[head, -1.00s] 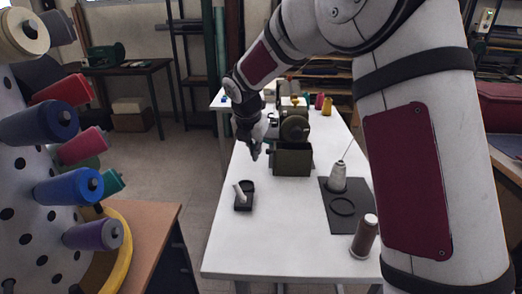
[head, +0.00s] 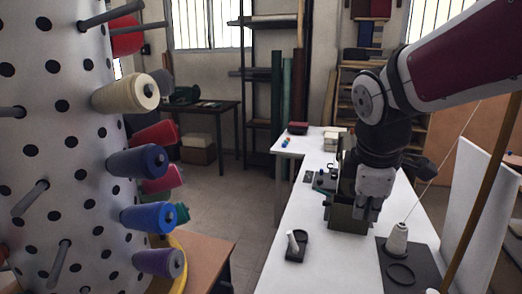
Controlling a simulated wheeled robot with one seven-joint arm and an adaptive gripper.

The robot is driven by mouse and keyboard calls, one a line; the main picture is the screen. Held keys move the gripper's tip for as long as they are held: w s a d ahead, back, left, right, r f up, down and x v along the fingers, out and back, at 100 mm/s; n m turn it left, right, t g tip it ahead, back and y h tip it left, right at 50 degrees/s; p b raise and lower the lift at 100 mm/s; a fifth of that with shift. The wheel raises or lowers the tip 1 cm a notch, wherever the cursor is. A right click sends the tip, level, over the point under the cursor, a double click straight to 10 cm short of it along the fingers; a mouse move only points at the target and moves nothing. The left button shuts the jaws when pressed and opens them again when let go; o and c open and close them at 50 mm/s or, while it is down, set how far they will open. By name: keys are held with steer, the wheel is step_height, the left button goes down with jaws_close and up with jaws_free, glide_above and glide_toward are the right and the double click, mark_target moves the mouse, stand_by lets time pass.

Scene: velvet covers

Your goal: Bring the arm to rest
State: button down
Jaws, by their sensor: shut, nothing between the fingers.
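My gripper (head: 369,207) is shut and empty. It points down over the white table (head: 330,270), in front of the dark green open box (head: 346,219) as seen from the head camera. My arm comes in from the upper right and bends down at a dark wrist. I cannot tell whether the fingertips touch the box. The machine behind the box is mostly hidden by my wrist.
A small black tray (head: 296,250) holds a white item left of the gripper. A white thread cone (head: 397,239) stands on a dark mat (head: 417,284) with a ring (head: 400,275), its thread rising right. A spool rack (head: 68,150) fills the left.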

steer(key=s+m+y+p, duration=0.1)
steer(key=s+m+y, duration=0.1)
steer(key=s+m, duration=1.1)
steer(key=s, duration=0.7)
steer(key=shift+s+a+m+p, duration=0.25)
steer(key=shift+s+m+p, duration=0.05)
steer(key=shift+s+p, duration=0.1)
